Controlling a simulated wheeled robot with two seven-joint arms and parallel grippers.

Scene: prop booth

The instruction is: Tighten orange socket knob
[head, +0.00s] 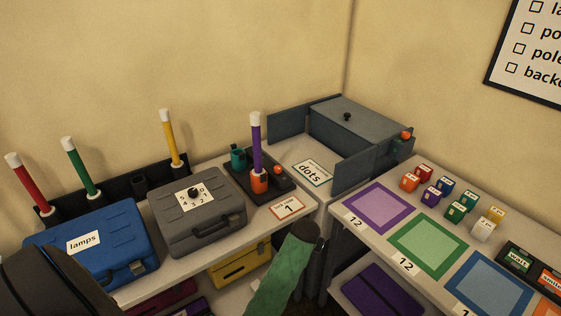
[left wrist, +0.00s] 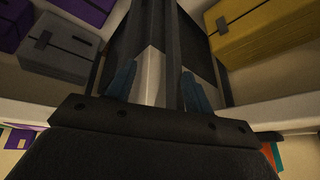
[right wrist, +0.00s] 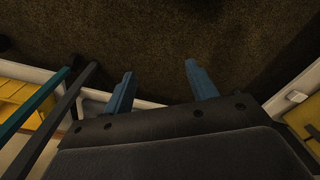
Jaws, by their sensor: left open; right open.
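The orange socket (head: 259,182) stands on a dark base on the left table, with a white-tipped purple pole (head: 256,140) upright in it. A small round orange knob (head: 277,170) shows at its right side; how far it is screwed in I cannot tell. My left gripper (left wrist: 158,85) is open and empty in the left wrist view, with grey, purple and yellow cases beyond it. My right gripper (right wrist: 158,70) is open and empty over dark carpet in the right wrist view. Neither gripper shows in the head view, and both are away from the socket.
A teal socket (head: 238,158) is beside the orange one. A grey case (head: 205,235) and blue case (head: 125,255) stand left, a "dots" card (head: 312,172) right. A green cylindrical shape (head: 282,275) rises in front. Another orange knob (head: 405,135) is by the grey box (head: 355,125).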

